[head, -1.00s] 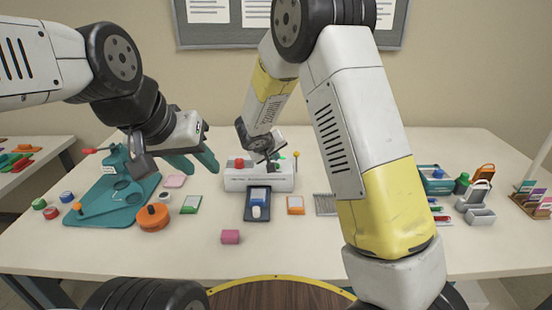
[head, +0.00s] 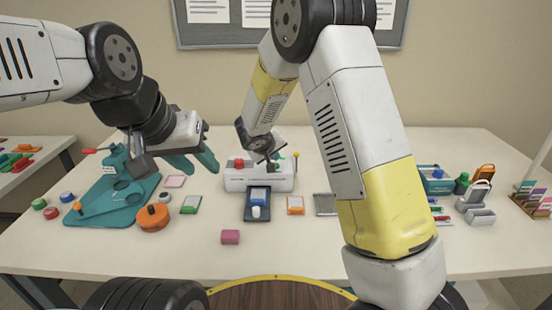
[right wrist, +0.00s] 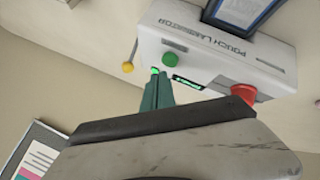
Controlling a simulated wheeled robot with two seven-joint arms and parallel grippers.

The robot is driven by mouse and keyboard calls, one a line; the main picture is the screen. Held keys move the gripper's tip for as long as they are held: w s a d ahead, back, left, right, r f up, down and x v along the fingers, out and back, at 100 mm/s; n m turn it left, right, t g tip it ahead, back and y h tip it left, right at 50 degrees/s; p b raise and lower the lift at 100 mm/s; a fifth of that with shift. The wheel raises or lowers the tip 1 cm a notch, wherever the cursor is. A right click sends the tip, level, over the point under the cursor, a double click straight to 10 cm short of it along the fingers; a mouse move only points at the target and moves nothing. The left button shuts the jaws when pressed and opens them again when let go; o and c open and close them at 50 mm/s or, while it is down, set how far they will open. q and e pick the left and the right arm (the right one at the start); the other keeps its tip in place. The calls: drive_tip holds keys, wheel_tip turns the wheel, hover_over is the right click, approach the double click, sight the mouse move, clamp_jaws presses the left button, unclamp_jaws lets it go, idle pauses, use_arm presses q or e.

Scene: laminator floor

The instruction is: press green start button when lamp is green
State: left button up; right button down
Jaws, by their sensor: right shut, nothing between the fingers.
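The white pouch laminator (head: 235,183) stands at the back middle of the table. Its red button (head: 239,163) is on the left of its top. In the right wrist view I see the round green button (right wrist: 171,60), the red button (right wrist: 243,94), a display with green characters (right wrist: 189,82) and a small bright green lamp (right wrist: 154,71). My right gripper (right wrist: 158,76) is shut and empty, its teal fingertips close to the lamp and green button; contact cannot be told. It also shows over the laminator in the head view (head: 268,163). My left gripper (head: 194,162) is open and empty, left of the laminator.
A blue-and-white pouch on a dark tray (head: 257,213) lies at the laminator's front. A yellow-knobbed lever (right wrist: 128,67) stands at its side. An orange round container (head: 152,218) and teal stand (head: 105,207) are left.

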drive_tip(key=shift+f, duration=0.15)
drive_tip(key=shift+f, duration=0.3)
